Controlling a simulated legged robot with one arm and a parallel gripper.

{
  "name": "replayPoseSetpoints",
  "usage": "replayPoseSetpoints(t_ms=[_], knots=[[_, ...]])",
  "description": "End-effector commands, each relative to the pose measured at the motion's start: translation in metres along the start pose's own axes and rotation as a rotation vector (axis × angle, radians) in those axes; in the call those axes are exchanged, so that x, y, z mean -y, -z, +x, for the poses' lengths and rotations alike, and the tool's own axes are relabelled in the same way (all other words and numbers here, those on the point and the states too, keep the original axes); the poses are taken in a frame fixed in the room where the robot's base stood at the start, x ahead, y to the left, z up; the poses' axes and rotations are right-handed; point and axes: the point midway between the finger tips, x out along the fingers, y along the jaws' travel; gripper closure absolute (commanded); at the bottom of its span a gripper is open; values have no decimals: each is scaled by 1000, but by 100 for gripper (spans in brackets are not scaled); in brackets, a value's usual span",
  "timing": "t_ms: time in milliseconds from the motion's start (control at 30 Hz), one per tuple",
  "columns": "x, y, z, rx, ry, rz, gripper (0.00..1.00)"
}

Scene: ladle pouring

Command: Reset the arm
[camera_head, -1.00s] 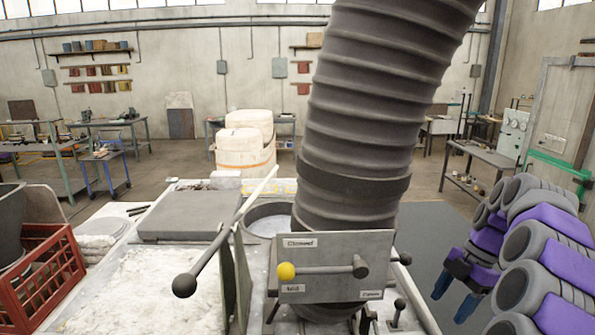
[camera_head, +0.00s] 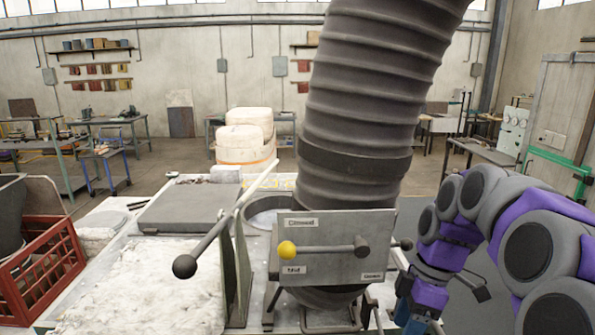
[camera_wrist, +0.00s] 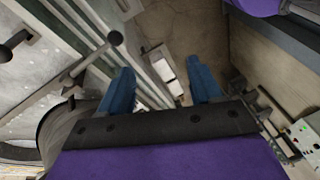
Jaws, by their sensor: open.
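My gripper (camera_head: 418,312) is at the lower right of the head view, just right of the grey panel (camera_head: 337,247), with its blue fingers pointing down. In the wrist view my gripper (camera_wrist: 160,86) shows its two blue fingers spread apart with nothing between them. The purple and grey links of my arm fill the right side of the head view. No ladle can be made out in either view.
A large ribbed hose (camera_head: 360,110) comes down behind the panel, which carries a yellow-knobbed lever (camera_head: 287,249). A long lever with a black ball (camera_head: 185,266) slants left of it. A red crate (camera_head: 42,262) stands at far left.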

Motion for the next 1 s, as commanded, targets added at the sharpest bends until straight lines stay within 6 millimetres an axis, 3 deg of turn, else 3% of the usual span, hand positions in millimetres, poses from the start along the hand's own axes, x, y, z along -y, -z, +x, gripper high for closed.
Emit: replayPoseSetpoints(t_ms=[267,600,800,1000], knots=[[80,16,53,91,-26,376,36],[174,-9,135,172,-131,944,36],[212,-32,173,183,-195,1218,36],[224,-42,187,180,-221,1329,36]])
